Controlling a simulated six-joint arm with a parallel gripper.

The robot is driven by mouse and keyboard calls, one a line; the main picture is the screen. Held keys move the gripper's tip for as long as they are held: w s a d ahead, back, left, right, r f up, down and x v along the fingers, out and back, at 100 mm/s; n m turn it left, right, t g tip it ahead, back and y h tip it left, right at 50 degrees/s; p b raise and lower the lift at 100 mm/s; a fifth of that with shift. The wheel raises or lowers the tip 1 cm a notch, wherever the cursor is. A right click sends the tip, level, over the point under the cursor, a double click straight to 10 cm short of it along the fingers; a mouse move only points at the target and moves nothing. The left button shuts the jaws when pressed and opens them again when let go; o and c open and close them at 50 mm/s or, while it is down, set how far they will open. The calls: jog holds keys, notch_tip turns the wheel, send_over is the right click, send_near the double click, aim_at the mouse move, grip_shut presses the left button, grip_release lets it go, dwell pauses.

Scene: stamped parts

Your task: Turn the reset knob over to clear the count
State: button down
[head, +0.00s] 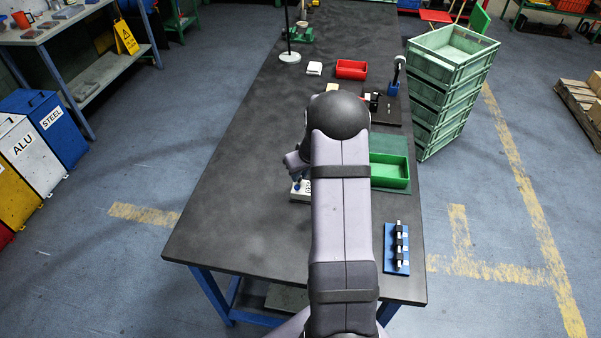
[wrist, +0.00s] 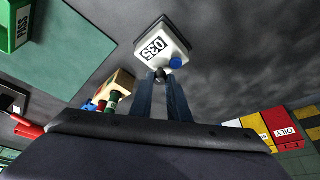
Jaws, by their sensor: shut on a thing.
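The counter (wrist: 160,42), a white box with a display that reads 035, is at the top centre of the wrist view. In the head view it (head: 300,191) is partly hidden by my arm. A round blue part (wrist: 175,62) sits on its near side. A small dark grey knob (wrist: 160,76) is beside that, at my fingertips. My gripper (wrist: 163,82) reaches the counter with two dark blue fingers and looks shut on this knob. The exact contact is partly hidden by the fingers. My arm hides most of the gripper in the head view.
A green tray (head: 388,182) on a green mat is right of my arm. A blue rack (head: 396,262) with dark parts lies near the front right edge. Stacked green crates (head: 440,105) stand beside the table. The table's left side is clear.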

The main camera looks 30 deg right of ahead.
jog(key=m+p, duration=0.1)
jog(key=p, duration=0.1)
jog(key=m+h+p, duration=0.1)
jog(key=p, duration=0.1)
jog(key=shift+a+r+m, duration=0.1)
jog(key=shift+r+m, duration=0.2)
jog(key=shift+f+m+p, duration=0.3)
jog(key=shift+m+p, duration=0.1)
jog(key=shift+p, duration=0.45)
jog(key=c, duration=1.7)
grip_release()
jog(key=shift+r, duration=0.15)
jog(key=shift+b+v, duration=1.05)
jog(key=shift+v, duration=2.5)
jog(key=shift+a, duration=0.2)
